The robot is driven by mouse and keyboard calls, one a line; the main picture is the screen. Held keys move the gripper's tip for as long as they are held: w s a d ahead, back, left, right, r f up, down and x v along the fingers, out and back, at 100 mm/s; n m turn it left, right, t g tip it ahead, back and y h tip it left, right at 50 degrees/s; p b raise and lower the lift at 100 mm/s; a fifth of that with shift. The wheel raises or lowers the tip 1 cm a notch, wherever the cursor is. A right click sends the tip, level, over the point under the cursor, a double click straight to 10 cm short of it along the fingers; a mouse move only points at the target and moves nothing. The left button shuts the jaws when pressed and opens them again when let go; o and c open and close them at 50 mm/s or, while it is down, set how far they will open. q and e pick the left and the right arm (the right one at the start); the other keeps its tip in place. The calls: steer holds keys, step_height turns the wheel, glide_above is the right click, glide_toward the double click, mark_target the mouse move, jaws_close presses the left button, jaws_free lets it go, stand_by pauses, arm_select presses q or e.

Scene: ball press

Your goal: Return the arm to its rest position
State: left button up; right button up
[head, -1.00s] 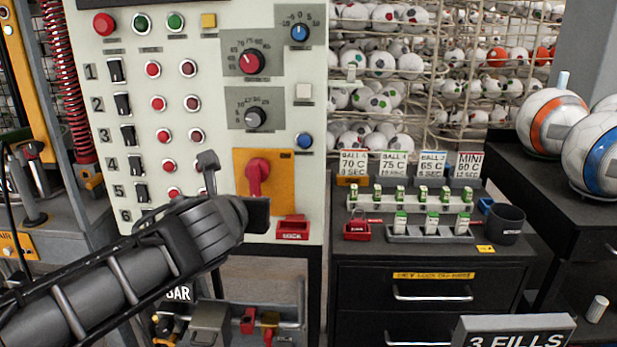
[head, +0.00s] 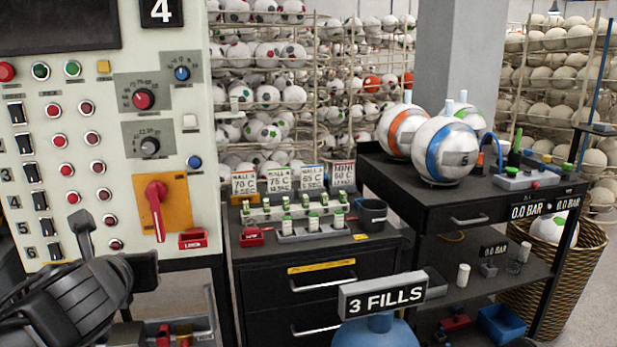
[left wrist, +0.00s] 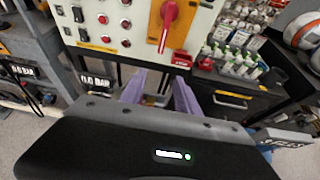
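My left arm comes in from the lower left in the head view. Its gripper (head: 113,246) is in front of the lower part of the control panel (head: 110,185). In the left wrist view the two lilac fingers of my left gripper (left wrist: 158,92) stand apart with nothing held between them. They point toward the space under the panel, below the red rotary switch (left wrist: 171,14). In the head view this red switch (head: 156,208) has its handle hanging down on an orange plate, apart from the gripper. My right gripper is in neither view.
A black drawer cabinet (head: 320,271) with small bottles and label cards stands right of the panel. A "3 FILLS" sign (head: 382,297) above a blue rounded object (head: 380,332) is at the front. A dark cart (head: 475,212) bears large balls. A wicker basket (head: 580,262) stands at the right.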

arm_select(q)
steer(key=w+d+f+n+h, duration=0.3)
steer(key=d+f+n+h, duration=0.2)
steer(key=d+f+n, duration=0.5)
steer(key=d+f+n+g+h+p, duration=0.1)
steer(key=d+f+n+g, duration=0.15)
steer(key=f+n, duration=0.45)
steer(key=d+f+n+g+h+p, duration=0.1)
steer(key=d+f+n+h, duration=0.1)
steer(key=d+f+n, duration=0.4)
steer(key=s+f+n+g+p, duration=0.15)
steer(key=s+f+n, duration=0.35)
steer(key=f, duration=0.5)
steer(key=s+f+n+g+p, duration=0.1)
steer(key=s+f+n+g, duration=0.1)
steer(key=s+f+n, duration=0.5)
steer(key=s+d+f+g+p, duration=0.2)
steer(key=s+f+g, duration=0.3)
steer(key=s+f, duration=0.7)
steer(key=shift+s+d+f, duration=0.3)
steer(key=shift+s+d, duration=0.05)
steer(key=shift+s, duration=0.85)
